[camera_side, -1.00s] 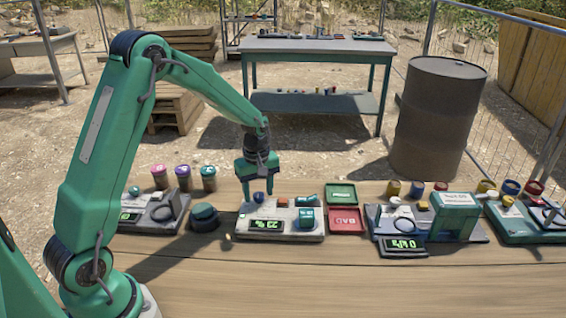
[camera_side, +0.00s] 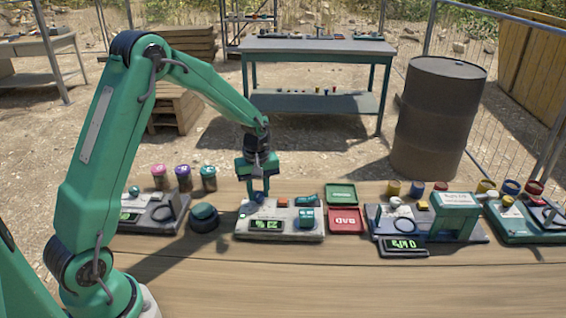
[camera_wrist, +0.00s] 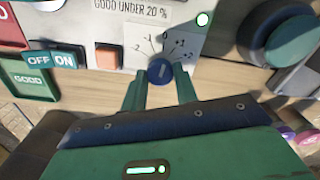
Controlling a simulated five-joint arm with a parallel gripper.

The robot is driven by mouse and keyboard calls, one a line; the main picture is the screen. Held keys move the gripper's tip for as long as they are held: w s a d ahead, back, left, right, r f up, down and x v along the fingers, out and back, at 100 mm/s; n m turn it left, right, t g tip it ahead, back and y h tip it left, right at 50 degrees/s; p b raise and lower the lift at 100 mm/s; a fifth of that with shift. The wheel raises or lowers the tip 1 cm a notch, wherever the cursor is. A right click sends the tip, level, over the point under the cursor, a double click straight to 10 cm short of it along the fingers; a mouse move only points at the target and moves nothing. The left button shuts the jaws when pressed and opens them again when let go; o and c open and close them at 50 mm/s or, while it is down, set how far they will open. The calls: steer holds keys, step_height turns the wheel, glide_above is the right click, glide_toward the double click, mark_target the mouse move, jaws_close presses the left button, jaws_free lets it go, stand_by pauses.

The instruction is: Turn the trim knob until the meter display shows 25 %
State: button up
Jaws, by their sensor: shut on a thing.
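The trim knob is a small round blue knob (camera_wrist: 160,71) below a white dial with marks from -2 to +2. A pale line shows on its top. My gripper (camera_wrist: 160,84) is shut on the knob, one green finger at each side. In the side view my gripper (camera_side: 259,190) stands over the back left of the grey unit (camera_side: 290,237), mostly hiding the knob. The meter display (camera_side: 266,225) is lit green on the unit's front; its digits are small and blurred, perhaps in the twenties with a percent sign.
An orange button (camera_wrist: 107,57) and an OFF/ON switch (camera_wrist: 52,59) sit left of the knob in the wrist view. A green tray (camera_side: 341,194) and a red tray (camera_side: 346,221) stand right of the unit.

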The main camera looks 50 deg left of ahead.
mark_target(259, 195)
steer(key=m, duration=1)
steer(key=shift+r+m, duration=0.1)
steer(key=shift+m, duration=0.2)
stand_by(0.4)
steer(key=o, duration=1)
step_height(259, 195, up, 7)
steer(key=shift+r, duration=0.4)
steer(key=shift+r, duration=0.1)
